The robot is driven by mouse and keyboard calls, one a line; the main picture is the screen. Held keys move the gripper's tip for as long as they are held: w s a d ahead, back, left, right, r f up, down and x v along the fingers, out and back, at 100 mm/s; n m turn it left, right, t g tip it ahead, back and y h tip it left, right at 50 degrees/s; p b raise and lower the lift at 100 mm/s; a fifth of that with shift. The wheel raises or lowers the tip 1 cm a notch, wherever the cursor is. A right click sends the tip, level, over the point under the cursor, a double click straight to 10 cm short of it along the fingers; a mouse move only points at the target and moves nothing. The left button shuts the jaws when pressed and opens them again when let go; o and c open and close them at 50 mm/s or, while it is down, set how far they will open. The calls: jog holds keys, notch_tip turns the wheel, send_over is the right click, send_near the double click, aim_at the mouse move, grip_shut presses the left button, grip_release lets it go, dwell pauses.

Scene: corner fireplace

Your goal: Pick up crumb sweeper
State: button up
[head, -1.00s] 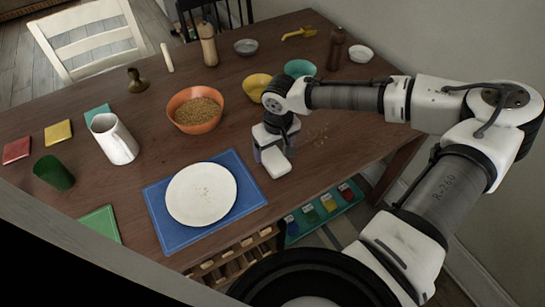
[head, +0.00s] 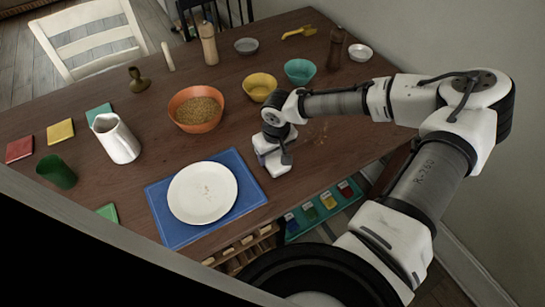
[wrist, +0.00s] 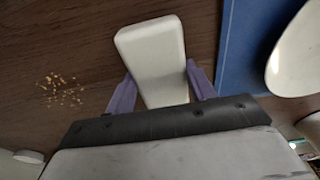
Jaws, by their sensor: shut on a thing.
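The crumb sweeper (head: 279,169) is a white, rounded block on the wooden table, just right of the blue placemat. It also shows in the wrist view (wrist: 153,50), pointing away from me between two purple fingers. My gripper (wrist: 162,88) is shut on it, one finger on each side. In the head view my gripper (head: 273,150) is over the sweeper and hides part of it. I cannot tell whether the sweeper still touches the table. Crumbs (wrist: 60,90) lie scattered on the table to the left of the sweeper in the wrist view.
A white plate (head: 203,193) sits on the blue placemat (head: 160,215) close by. An orange bowl (head: 196,123) of grain, a yellow bowl (head: 260,86) and a teal bowl (head: 300,71) stand behind. A white pitcher (head: 118,143) is at left. The table's front edge is near.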

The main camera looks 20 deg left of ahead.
notch_tip(320, 180, up, 20)
jog(key=b, duration=0.2)
jog(key=shift+b, duration=0.3)
jog(key=o, duration=0.5)
jog(key=c, duration=0.3)
jog(key=shift+c, duration=0.2)
